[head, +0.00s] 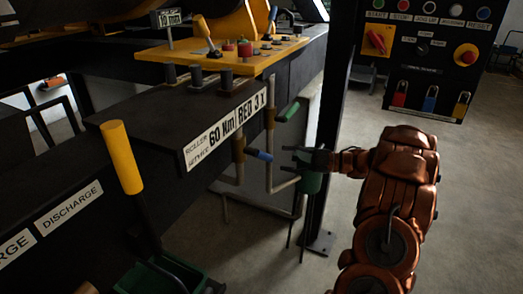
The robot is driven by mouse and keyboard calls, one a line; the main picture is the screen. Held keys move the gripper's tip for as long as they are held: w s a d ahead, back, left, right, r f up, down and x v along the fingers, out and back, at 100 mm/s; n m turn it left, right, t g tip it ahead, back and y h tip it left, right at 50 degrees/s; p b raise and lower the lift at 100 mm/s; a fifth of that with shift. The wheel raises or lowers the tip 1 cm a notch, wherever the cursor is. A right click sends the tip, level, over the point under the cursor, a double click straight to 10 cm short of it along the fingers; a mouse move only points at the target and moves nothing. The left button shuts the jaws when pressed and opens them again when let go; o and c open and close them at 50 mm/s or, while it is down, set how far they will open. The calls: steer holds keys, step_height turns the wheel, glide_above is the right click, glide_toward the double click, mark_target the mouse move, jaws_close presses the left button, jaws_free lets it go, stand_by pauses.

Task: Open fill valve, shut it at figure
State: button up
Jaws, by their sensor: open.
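A blue valve handle (259,154) sticks out sideways from a brass-coloured pipe under the black bench. A green valve handle (289,111) sits on a second pipe above and to its right. I cannot tell which of them is the fill valve. My gripper (290,154) is at the end of my copper arm, small and dark, just right of the blue handle. It is open and appears apart from both handles. A green vessel (310,182) is partly hidden behind the gripper. No filling level can be read.
A yellow lever (121,157) stands at left above a green bin (165,275). A yellow control panel (225,60) is on top. A button panel (432,50) with padlocks stands right.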

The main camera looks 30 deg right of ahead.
mark_target(269, 157)
steer(key=shift+p+x, duration=0.65)
steer(key=shift+x, duration=2.95)
steer(key=shift+c, duration=0.3)
jaws_close()
